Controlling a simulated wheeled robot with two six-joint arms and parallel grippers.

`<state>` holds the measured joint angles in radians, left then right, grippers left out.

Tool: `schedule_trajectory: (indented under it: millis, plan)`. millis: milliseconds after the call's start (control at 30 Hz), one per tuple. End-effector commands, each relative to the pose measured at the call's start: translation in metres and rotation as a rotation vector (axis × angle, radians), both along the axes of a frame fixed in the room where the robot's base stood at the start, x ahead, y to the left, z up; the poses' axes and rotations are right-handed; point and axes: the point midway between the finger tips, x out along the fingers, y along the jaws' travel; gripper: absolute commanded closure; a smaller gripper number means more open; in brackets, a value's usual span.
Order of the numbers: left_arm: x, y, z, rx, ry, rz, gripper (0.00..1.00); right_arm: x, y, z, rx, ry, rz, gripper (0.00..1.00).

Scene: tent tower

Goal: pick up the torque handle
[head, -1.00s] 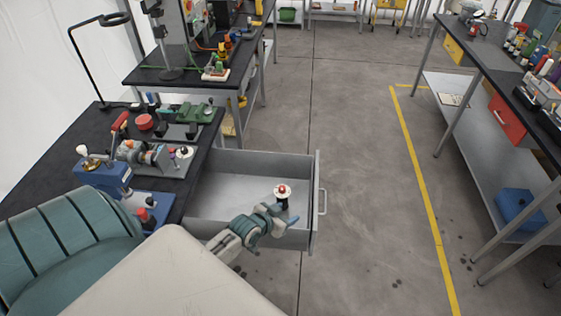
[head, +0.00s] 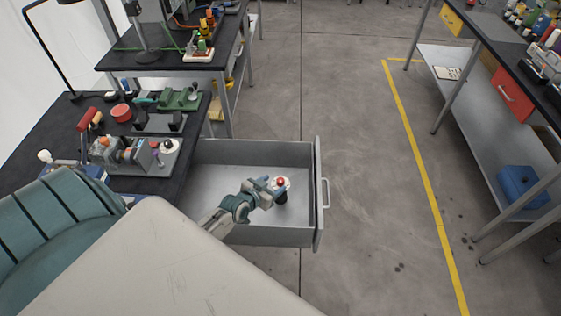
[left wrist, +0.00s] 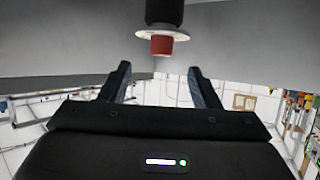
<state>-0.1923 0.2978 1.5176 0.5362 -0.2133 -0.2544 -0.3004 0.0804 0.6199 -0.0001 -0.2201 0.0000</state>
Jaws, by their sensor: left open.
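The torque handle (head: 282,184) stands in the open grey drawer (head: 225,236). It has a red cap, a pale disc and a dark body. In the left wrist view the torque handle (left wrist: 163,32) is at the top, its red cap pointing down the picture between the lines of my two fingers. My left gripper (head: 268,188) is over the drawer, just left of the handle. The left gripper (left wrist: 160,72) is open, with nothing between its fingertips. Whether a finger touches the handle cannot be told. My right gripper is not in view.
The drawer's walls surround the handle, with bare floor inside to its left. A black workbench (head: 50,130) with tools and a vise stands left of the drawer. Open concrete floor (head: 365,200) lies to the right, up to another bench (head: 545,110).

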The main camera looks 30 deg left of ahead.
Motion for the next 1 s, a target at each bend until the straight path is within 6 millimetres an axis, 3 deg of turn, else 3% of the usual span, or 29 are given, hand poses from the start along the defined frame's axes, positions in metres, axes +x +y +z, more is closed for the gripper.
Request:
schedule_trajectory:
  millis: [100, 333, 600, 1000]
  plan:
    - [0.001, 0.0, -0.015, 0.0, -0.001, 0.0, 0.43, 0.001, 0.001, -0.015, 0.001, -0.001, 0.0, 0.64]
    - [0.018, -0.001, -0.019, -0.001, -0.002, 0.0, 0.43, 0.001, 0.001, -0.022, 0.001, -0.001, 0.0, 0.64]
    - [0.056, -0.002, -0.04, -0.001, -0.002, 0.001, 0.43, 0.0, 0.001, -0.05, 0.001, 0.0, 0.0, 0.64]
    - [0.068, -0.003, -0.041, 0.0, 0.0, 0.001, 0.45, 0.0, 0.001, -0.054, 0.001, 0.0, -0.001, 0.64]
